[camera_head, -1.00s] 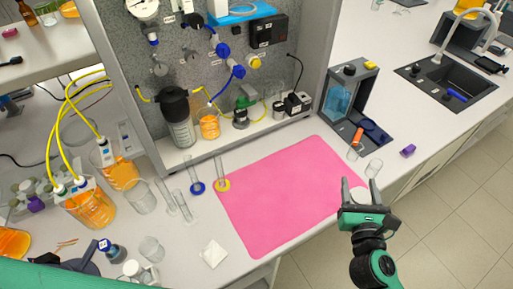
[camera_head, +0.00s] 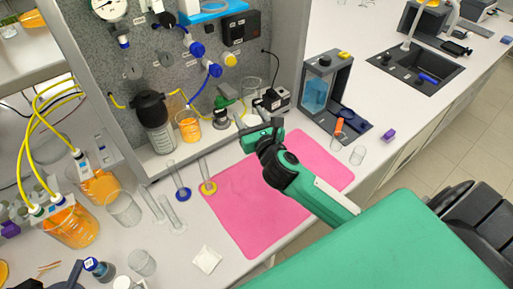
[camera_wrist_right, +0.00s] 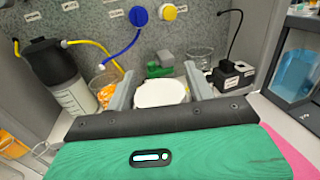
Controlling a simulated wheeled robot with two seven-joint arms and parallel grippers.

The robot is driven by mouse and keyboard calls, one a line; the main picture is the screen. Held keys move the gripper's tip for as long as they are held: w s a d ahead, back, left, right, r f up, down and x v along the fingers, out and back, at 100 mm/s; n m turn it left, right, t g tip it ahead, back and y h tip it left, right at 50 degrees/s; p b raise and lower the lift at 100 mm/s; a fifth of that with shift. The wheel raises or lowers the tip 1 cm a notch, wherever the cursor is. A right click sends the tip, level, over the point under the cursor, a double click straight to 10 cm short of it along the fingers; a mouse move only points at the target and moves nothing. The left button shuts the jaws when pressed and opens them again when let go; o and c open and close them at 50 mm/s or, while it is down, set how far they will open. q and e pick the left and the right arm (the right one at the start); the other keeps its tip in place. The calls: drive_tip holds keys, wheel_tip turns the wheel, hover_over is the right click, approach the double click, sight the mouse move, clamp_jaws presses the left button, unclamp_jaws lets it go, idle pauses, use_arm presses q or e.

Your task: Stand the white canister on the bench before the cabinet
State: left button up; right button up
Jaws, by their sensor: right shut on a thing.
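The white canister (camera_wrist_right: 160,93) shows in the right wrist view as a white rounded top between the two fingers. My right gripper (camera_head: 259,121) is shut on it. In the head view the gripper reaches over the back of the pink mat (camera_head: 241,220), close to the cabinet's front edge. The cabinet (camera_head: 137,68) has a speckled grey back panel with gauges, valves and tubing. My left gripper is not in view.
A dark-capped bottle (camera_head: 156,125), an orange beaker (camera_head: 188,126) and a black box (camera_head: 272,100) stand on the cabinet floor. A grey unit (camera_head: 329,88) stands to the right. The mat's front is clear.

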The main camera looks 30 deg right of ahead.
drive_tip(key=w+d+r+m+h+b, duration=0.1)
drive_tip(key=w+d+r+b, duration=0.1)
drive_tip(key=w+d+r, duration=0.55)
drive_tip(key=shift+w+a+f+b, duration=0.1)
drive_tip(key=shift+w+a+f, duration=0.2)
drive_tip(key=shift+f, duration=2.95)
drive_tip(key=shift+w+a+f+b, duration=0.1)
drive_tip(key=shift+w+f, duration=0.25)
drive_tip(key=shift+f, duration=2.95)
drive_tip(key=shift+w+a+f+b, duration=0.15)
drive_tip(key=shift+w+f, duration=0.2)
drive_tip(key=shift+f, duration=2.9)
drive_tip(key=shift+f, duration=0.1)
drive_tip(key=o, duration=1.2)
